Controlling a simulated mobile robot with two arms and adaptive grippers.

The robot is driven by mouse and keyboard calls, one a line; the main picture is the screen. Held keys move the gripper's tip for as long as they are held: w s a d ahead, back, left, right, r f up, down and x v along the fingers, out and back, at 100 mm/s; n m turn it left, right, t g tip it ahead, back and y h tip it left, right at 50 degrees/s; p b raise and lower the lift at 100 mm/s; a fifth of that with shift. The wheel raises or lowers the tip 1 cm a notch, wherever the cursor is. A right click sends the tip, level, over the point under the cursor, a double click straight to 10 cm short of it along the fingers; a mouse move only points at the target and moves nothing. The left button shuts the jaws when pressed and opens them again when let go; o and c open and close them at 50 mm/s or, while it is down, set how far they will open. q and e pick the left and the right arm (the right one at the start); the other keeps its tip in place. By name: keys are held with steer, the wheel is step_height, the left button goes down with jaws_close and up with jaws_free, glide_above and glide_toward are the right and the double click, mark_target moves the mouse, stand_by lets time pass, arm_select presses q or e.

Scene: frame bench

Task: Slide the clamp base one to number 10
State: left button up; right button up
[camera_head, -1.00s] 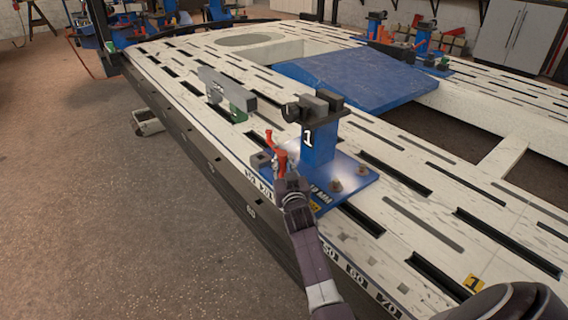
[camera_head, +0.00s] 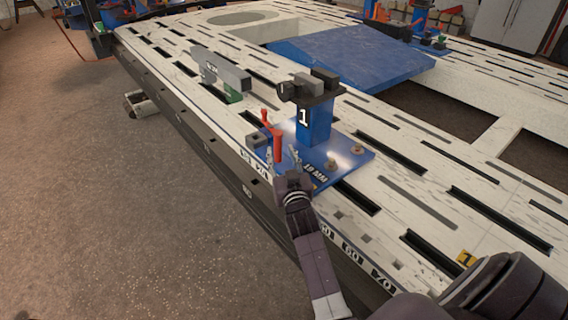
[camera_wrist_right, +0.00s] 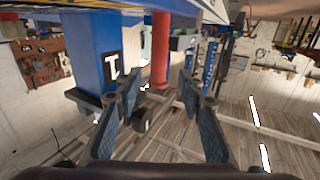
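The clamp base one (camera_head: 318,128) is a blue plate and post with a white "1" and a dark clamp head. It stands upright on the slotted white bench near its left edge. A red handle (camera_head: 277,148) stands at the plate's near left corner. My right gripper (camera_head: 282,156) is open at that handle, a finger on each side. In the right wrist view, the red handle (camera_wrist_right: 161,50) shows between and beyond the two open fingers (camera_wrist_right: 160,95); contact is not clear. The blue post with its label (camera_wrist_right: 92,50) is beside it. My left gripper is not in view.
A number scale (camera_head: 350,255) runs along the bench edge; the marks by the plate are hard to read. A grey bar on a green block (camera_head: 222,72) stands behind the clamp base. A blue ramp (camera_head: 350,55) lies farther back. A yellow "1" tag (camera_head: 466,257) is at lower right.

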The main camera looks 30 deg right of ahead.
steer(key=shift+v, duration=2.35)
